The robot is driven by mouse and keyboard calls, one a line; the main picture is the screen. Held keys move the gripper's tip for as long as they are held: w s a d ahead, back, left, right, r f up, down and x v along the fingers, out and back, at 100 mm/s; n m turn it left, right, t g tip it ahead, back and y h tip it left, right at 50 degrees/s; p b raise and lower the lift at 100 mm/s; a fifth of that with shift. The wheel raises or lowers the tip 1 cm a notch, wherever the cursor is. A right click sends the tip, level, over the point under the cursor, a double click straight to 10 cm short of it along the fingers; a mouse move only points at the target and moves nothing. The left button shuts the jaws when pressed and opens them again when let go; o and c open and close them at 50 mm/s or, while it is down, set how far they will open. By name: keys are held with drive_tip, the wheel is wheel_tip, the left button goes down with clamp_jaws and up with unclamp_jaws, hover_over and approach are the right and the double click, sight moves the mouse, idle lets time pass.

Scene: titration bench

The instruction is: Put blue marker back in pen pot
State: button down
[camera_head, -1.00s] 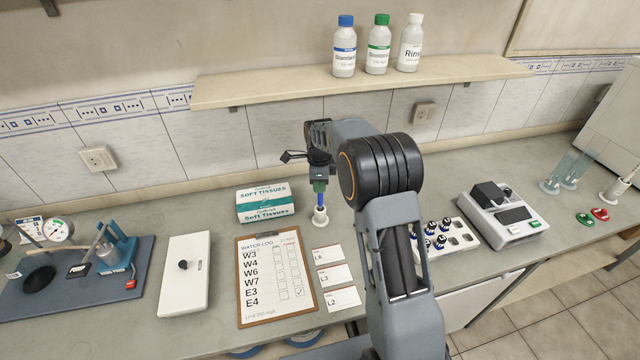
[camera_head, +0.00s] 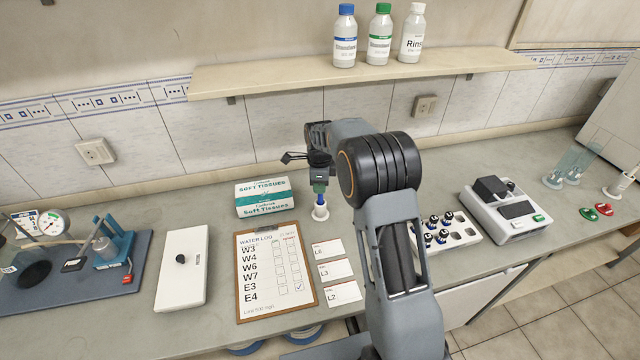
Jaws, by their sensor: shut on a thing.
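The blue marker (camera_head: 320,199) is upright in my gripper (camera_head: 319,189), which points down and is shut on its upper part. The pen pot (camera_head: 320,213) is a small white pot on the bench, directly below my gripper. The marker's lower end meets the pot's mouth and seems to be inside it. How deep it sits cannot be told, as the pot hides its tip.
A tissue box (camera_head: 264,197) stands just left of the pot. A clipboard (camera_head: 237,300) and several label cards (camera_head: 336,268) lie in front. A vial rack (camera_head: 471,239) and a grey instrument (camera_head: 510,213) stand right. A shelf (camera_head: 290,79) with bottles hangs behind.

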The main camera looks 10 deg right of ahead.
drive_tip(key=shift+f+b, duration=0.75)
drive_tip(key=shift+f, duration=0.5)
drive_tip(key=c, duration=0.5)
unclamp_jaws()
drive_tip(key=shift+r, duration=0.1)
drive_tip(key=shift+r+p, duration=2.1)
drive_tip(key=shift+r, duration=0.85)
